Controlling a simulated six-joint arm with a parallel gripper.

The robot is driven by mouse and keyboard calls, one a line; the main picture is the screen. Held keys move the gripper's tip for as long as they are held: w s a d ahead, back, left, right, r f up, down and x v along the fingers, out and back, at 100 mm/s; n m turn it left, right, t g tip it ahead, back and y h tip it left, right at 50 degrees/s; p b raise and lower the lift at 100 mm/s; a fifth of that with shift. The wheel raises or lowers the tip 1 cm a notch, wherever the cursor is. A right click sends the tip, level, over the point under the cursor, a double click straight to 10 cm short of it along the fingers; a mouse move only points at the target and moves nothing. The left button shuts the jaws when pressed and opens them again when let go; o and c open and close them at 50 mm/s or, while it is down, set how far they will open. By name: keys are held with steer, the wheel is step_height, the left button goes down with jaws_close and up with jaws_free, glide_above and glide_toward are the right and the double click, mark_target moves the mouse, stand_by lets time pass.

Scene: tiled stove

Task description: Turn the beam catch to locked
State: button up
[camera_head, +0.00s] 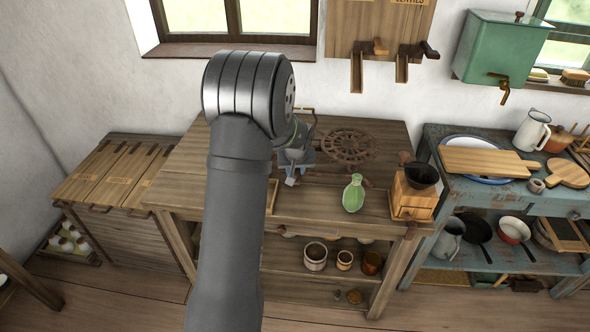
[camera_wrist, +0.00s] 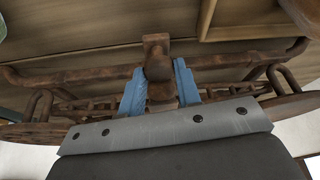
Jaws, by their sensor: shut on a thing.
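The beam catch (camera_wrist: 158,62) seems to be the small rust-brown upright piece in the middle of the wrist view. My gripper (camera_wrist: 160,90) is shut on it, with one blue finger on each side. A rust-brown horizontal bar (camera_wrist: 85,75), probably the beam, runs behind the fingers to left and right, with hooks or links near its ends. In the head view my gripper (camera_head: 292,168) is low over the wooden bench, left of a dark spoked wheel-like piece (camera_head: 349,146). My arm hides much of the spot there, and I cannot tell the catch's setting.
On the wooden bench (camera_head: 320,205) stand a green vase (camera_head: 353,194) and a wooden grinder (camera_head: 413,190), right of my gripper. A blue table (camera_head: 445,200) with a board and plate is farther right. Slatted wooden bins (camera_head: 110,175) stand left. Bare bench shows in front.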

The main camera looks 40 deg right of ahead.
steer(key=shift+n+y, duration=0.4)
steer(key=shift+n, duration=0.7)
steer(key=o, duration=1)
steer(key=shift+c, duration=0.2)
steer(key=v, duration=1.7)
steer(key=shift+s, duration=0.4)
steer(key=shift+d+r, duration=0.1)
